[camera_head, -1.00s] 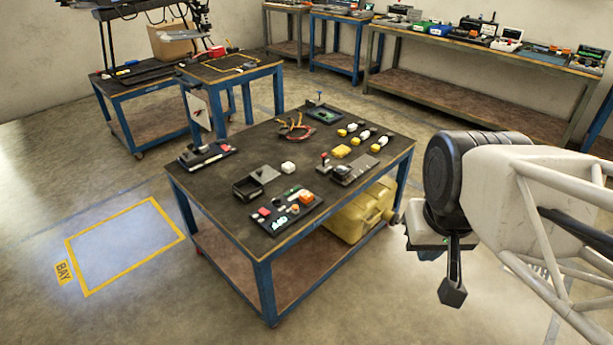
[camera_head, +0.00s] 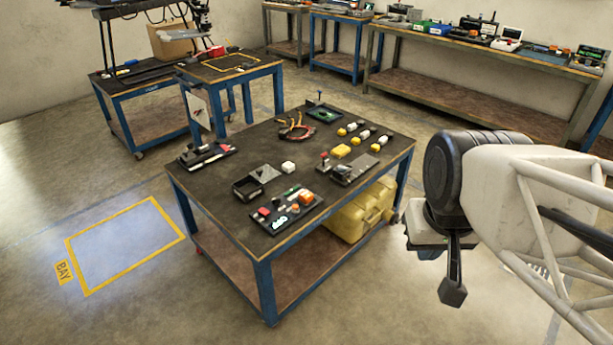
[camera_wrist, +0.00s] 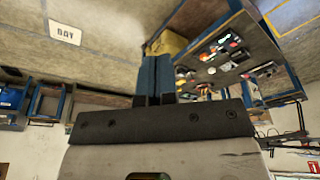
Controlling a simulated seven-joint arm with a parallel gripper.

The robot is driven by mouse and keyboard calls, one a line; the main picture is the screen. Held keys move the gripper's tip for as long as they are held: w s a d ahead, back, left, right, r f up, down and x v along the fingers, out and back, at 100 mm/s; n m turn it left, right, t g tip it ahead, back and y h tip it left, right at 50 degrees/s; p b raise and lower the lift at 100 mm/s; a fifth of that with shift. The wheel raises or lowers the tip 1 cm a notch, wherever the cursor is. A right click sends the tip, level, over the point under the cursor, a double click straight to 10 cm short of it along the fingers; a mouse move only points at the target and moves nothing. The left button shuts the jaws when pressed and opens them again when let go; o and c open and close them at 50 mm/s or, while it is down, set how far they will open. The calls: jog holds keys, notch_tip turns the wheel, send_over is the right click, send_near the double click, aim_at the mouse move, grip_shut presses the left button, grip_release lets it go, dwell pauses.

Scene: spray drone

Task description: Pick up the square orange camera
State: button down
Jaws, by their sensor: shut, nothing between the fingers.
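A small orange block, apparently the square orange camera (camera_head: 306,198), sits at the right end of a dark tray (camera_head: 268,227) near the table's front edge. Other small parts lie beside it on the tray, one red, others white and green. My gripper (camera_head: 453,293) hangs to the right of the table in the head view, well apart from the orange block. In the wrist view its two fingers (camera_wrist: 154,76) are together, with nothing between them. The table items are too small there to pick out the camera surely.
The work table (camera_head: 222,205) also holds an open dark box (camera_head: 247,190), a white block (camera_head: 288,166), a yellow block (camera_head: 341,151), several small yellow-and-white parts and orange-handled pliers (camera_head: 295,129). A yellow case (camera_head: 352,218) stands on the lower shelf. Floor left of the table is clear.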

jog(key=shift+c, duration=2.2)
grip_release()
jog(key=w+d+f+n+t+h, duration=0.1)
jog(key=w+t, duration=0.1)
jog(key=w, duration=0.9)
jog(key=w+d+f+t, duration=0.1)
jog(key=w+f, duration=0.1)
jog(key=w, duration=1)
jog(key=w+a+f+n+t+y, duration=0.15)
jog(key=w+f, duration=0.25)
jog(key=w, duration=0.5)
jog(key=w+a+f+n+t, duration=0.2)
jog(key=w+f, duration=0.3)
jog(key=w, duration=0.4)
jog(key=w+a+f+n+t+y, duration=0.15)
jog(key=w+a+f+y, duration=0.3)
jog(key=w+f, duration=0.75)
jog(key=w+a+f+n+y, duration=0.1)
jog(key=a+f+y, duration=0.1)
jog(key=f, duration=0.6)
jog(key=w+a+f+n+g+y, duration=0.1)
jog(key=a+f, duration=0.3)
jog(key=f, duration=0.5)
jog(key=shift+w+a+n+y, duration=0.4)
jog(key=shift+n+y, duration=0.2)
jog(key=shift+y, duration=0.3)
